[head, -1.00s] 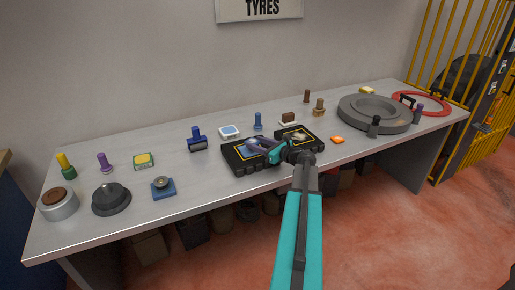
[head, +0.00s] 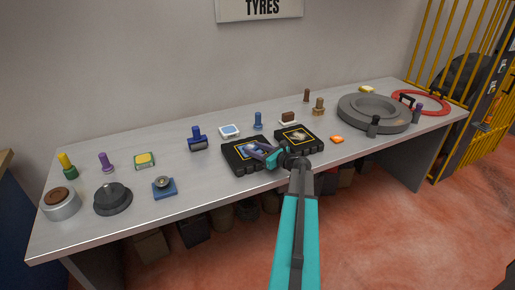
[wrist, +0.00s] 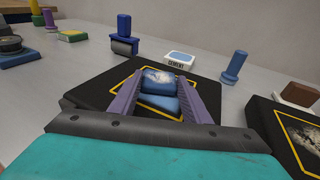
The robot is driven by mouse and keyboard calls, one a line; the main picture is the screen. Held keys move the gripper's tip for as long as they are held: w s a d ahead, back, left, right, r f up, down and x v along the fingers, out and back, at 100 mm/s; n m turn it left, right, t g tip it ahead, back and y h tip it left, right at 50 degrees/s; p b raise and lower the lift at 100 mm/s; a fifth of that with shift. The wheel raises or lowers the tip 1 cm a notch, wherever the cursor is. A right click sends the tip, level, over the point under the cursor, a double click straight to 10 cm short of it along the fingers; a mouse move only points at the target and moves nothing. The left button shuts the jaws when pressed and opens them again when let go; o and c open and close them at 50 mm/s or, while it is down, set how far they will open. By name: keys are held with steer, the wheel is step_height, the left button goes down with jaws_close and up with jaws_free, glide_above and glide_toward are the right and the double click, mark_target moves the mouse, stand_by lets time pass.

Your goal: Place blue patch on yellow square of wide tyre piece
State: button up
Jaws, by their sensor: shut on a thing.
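The wider-looking tyre piece (head: 232,167) is a black slab with a yellow square outline, lying on the bench. It also shows in the wrist view (wrist: 88,92). My gripper (head: 257,151) is over this slab, with purple fingers reaching inside the yellow outline. In the wrist view the fingers are shut on a blue patch (wrist: 158,102). A blue surface with a pale scuff shows just beyond it between the fingers. I cannot tell whether the patch touches the slab. The fingers hide part of the square.
A second black slab (head: 315,146) with a yellow square lies close on the right. A cement tin (head: 229,131), blue roller (head: 197,139) and blue peg (head: 258,121) stand behind. An orange piece (head: 337,139) and large grey wheel (head: 372,110) are right.

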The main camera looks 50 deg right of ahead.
steer(key=shift+s+a+f+b, duration=0.1)
steer(key=shift+s+f+b, duration=0.05)
steer(key=shift+f+b, duration=0.75)
steer(key=shift+c, duration=0.4)
steer(key=shift+r, duration=0.1)
steer(key=o, duration=1.1)
steer(key=shift+o, duration=0.2)
steer(key=shift+r+p, duration=0.2)
steer(key=shift+p, duration=0.1)
steer(key=shift+r+p, duration=0.5)
steer(key=shift+p, duration=0.2)
steer(key=s+b, duration=0.1)
steer(key=s, duration=0.3)
steer(key=s+r+b, duration=0.1)
steer(key=s, duration=0.2)
steer(key=s+r+b, duration=0.1)
steer(key=s, duration=0.3)
steer(key=shift+s+b, duration=0.3)
steer(key=shift+w, duration=0.1)
